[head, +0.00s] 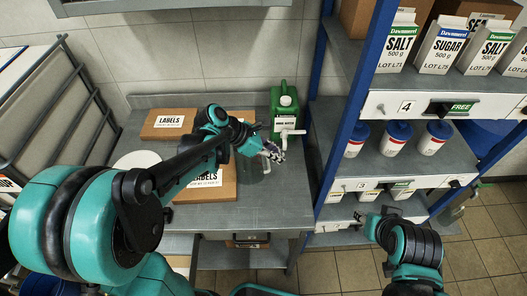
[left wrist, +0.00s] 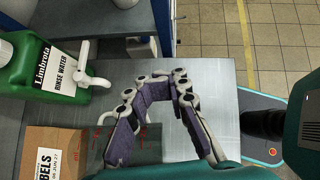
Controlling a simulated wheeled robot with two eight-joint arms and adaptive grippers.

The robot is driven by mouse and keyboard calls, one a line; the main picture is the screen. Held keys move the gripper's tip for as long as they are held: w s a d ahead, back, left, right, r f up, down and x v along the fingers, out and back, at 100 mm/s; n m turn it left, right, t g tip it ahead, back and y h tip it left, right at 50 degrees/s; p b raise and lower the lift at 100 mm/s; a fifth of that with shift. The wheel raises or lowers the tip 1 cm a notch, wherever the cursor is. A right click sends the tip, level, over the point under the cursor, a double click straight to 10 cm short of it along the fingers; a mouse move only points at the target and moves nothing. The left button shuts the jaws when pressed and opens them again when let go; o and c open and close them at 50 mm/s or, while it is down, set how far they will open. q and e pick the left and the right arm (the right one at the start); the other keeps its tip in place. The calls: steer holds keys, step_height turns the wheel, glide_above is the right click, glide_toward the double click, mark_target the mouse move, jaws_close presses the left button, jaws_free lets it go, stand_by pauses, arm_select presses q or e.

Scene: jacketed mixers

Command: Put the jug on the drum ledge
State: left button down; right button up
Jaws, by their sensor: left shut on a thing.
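The jug (head: 250,174) is clear and see-through and stands at the bench, just left of the shelf rack in the head view. My left gripper (head: 272,153) is at its upper right side and shut on it. In the left wrist view the gripper's fingers (left wrist: 160,90) close around part of the jug (left wrist: 145,142), whose red marks show below them. The exact grip spot is hard to make out. My right gripper (head: 368,222) is low in front of the rack, and its jaw state is unclear. I cannot make out a drum ledge.
A green rinse water canister (head: 285,112) with a white tap stands behind the jug. Labels boxes (head: 168,124) lie on the grey bench (head: 285,190) to the left. The blue-posted rack (head: 345,120) with salt and sugar cartons stands to the right. Bench front right is clear.

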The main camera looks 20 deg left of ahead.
arm_select(q)
steer(key=d+r, duration=0.2)
steer(key=d, duration=0.1)
steer(key=s+d+p, duration=0.1)
steer(key=shift+d+r, duration=0.2)
steer(key=shift+r, duration=0.2)
steer(key=shift+c, duration=2.3)
jaws_free()
